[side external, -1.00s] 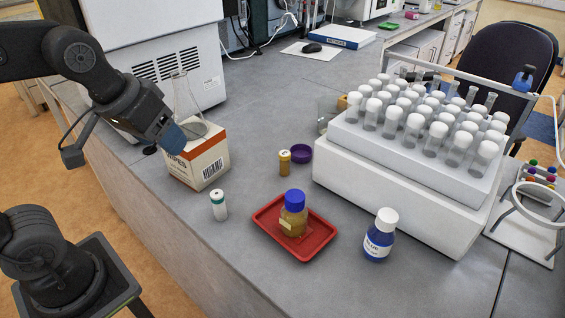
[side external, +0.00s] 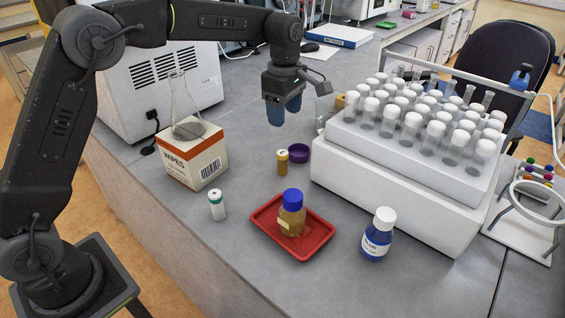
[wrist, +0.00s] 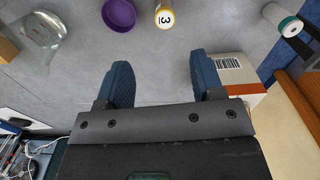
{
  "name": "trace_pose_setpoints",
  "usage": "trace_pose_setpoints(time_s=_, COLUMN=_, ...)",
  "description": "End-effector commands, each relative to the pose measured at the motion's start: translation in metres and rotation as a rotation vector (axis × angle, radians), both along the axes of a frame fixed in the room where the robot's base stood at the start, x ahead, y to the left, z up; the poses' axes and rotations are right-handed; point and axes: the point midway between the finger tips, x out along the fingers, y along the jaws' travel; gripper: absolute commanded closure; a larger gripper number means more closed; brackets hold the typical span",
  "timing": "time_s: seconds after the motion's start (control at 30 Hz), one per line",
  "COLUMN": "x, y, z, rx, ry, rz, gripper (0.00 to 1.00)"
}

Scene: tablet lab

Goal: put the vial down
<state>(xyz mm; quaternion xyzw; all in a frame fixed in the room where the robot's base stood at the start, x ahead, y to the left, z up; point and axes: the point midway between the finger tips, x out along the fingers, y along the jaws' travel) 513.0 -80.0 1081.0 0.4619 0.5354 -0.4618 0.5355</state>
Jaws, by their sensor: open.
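My gripper (side external: 284,108) points down above the bench, behind the vial in the side view. Its two blue fingers are apart with nothing between them, as the wrist view also shows (wrist: 162,76).
A wipes box (side external: 193,160) with a glass flask (side external: 184,108) on it stands at left. A red tray (side external: 318,238) holds a blue-capped amber bottle (side external: 291,214). A blue bottle (side external: 377,236) and a white tube rack (side external: 400,200) stand at right. Clear glassware (wrist: 42,32) lies near my gripper.

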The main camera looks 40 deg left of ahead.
Motion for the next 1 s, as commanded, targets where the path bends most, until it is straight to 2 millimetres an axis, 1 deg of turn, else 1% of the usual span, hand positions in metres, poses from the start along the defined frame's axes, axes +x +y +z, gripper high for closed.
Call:
trace_pose_setpoints(time_s=0.13, x=0.000, y=0.000, z=-0.021, rx=0.000, ry=0.006, rz=0.008, gripper=0.39)
trace_pose_setpoints(time_s=0.3, x=0.000, y=0.000, z=-0.054, rx=0.000, ry=0.006, rz=0.006, gripper=0.39)
trace_pose_setpoints(time_s=0.4, x=0.000, y=0.000, z=-0.070, rx=0.001, ry=0.003, rz=0.006, gripper=0.39)
trace_pose_setpoints(time_s=0.5, x=0.000, y=0.000, z=-0.081, rx=0.000, ry=0.002, rz=0.006, gripper=0.39)
trace_pose_setpoints(time_s=0.67, x=-0.001, y=0.000, z=-0.090, rx=0.000, ry=0.002, rz=0.005, gripper=0.39)
trace_pose_setpoints(time_s=0.87, x=-0.008, y=0.000, z=-0.118, rx=0.000, ry=0.004, rz=0.005, gripper=0.39)
trace_pose_setpoints(time_s=1.0, x=-0.008, y=0.000, z=-0.133, rx=0.000, ry=0.002, rz=0.005, gripper=0.39)
